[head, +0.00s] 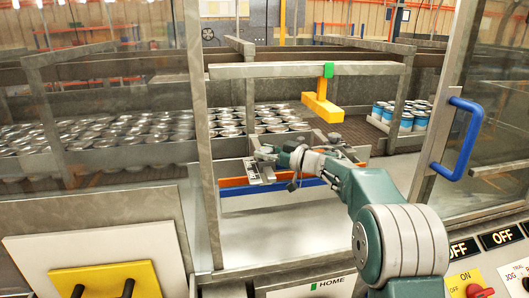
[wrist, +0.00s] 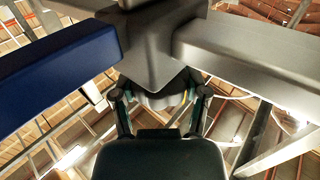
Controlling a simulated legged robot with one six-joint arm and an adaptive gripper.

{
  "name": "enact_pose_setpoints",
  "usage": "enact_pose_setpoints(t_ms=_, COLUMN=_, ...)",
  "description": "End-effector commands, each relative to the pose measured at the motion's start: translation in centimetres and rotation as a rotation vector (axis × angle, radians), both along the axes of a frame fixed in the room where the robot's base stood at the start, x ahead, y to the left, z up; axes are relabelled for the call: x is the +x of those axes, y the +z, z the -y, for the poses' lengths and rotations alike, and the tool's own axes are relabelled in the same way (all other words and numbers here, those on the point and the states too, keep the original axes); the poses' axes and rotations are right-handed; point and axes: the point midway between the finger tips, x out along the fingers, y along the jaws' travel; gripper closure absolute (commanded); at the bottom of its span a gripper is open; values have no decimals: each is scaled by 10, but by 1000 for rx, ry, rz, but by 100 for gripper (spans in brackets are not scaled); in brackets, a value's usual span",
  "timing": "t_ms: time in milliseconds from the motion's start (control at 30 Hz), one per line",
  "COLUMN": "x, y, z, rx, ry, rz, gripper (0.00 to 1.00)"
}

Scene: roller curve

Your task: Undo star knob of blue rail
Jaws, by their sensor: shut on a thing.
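The blue rail (head: 262,190) runs low across the open guard doorway in the head view, partly behind my arm. In the wrist view the blue rail (wrist: 55,68) enters from the left and meets a grey metal block (wrist: 158,45). A dark, rounded star knob (wrist: 162,98) sits under this block, its lobes hard to make out. My gripper (wrist: 160,99) has one finger on each side of the knob and is shut on it from below. In the head view my gripper (head: 270,163) is at the rails, and the knob cannot be made out.
An orange rail (head: 232,182) lies just above the blue one. A yellow piece (head: 322,105) hangs from the grey crossbar (head: 290,70) above. Silver cans (head: 150,130) fill the conveyor behind. A glass door with a blue handle (head: 462,140) stands open at right; a control panel is below it.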

Motion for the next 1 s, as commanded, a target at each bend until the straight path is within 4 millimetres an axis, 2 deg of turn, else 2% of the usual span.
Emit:
enact_pose_setpoints(t_ms=33, x=2, y=-6, z=1, rx=-5, ry=22, rz=-8, gripper=89)
enact_pose_setpoints(t_ms=333, x=1, y=-7, z=0, rx=-5, ry=118, rz=-9, gripper=89)
enact_pose_setpoints(t_ms=800, x=1, y=-8, z=0, rx=-7, ry=132, rz=-13, gripper=89)
enact_pose_setpoints(t_ms=833, x=1, y=-8, z=0, rx=-7, ry=132, rz=-13, gripper=32)
enact_pose_setpoints(t_ms=900, x=1, y=-8, z=0, rx=-6, ry=132, rz=-11, gripper=5)
enact_pose_setpoints(t_ms=1000, x=0, y=-5, z=0, rx=-5, ry=132, rz=-7, gripper=5)
